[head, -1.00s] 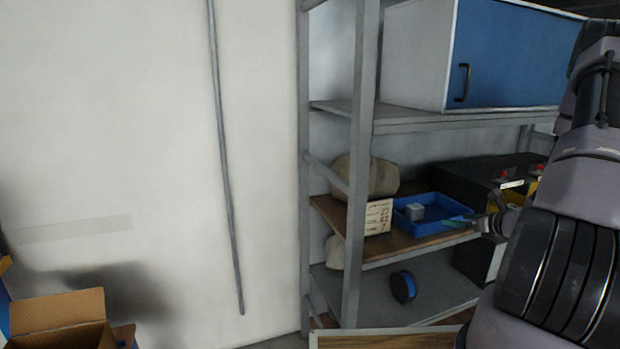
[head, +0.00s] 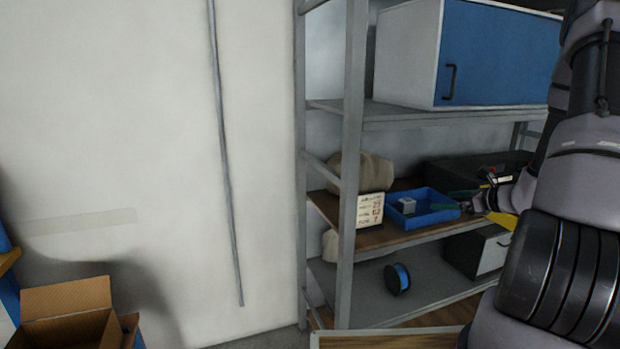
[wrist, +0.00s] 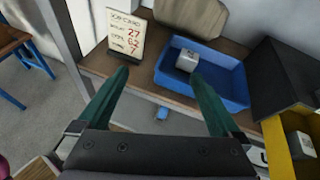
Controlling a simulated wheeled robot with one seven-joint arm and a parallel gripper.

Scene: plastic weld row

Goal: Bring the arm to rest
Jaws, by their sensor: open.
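My arm fills the right side of the head view, and my gripper (head: 468,203) is partly hidden there, in front of the shelf. In the wrist view my gripper (wrist: 160,88) shows two green fingers spread wide apart with nothing between them. Its fingers point toward a blue tray (wrist: 239,100) on the wooden shelf board. A small pale grey block (wrist: 187,60) sits in the tray. The tray also shows in the head view (head: 432,217), just left of the gripper.
A job card (wrist: 125,35) stands left of the tray, near the shelf post (head: 352,170). A blue-fronted cabinet (head: 500,55) is above. A blue and black spool (head: 397,279) lies below. An open cardboard box (head: 66,300) is at lower left.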

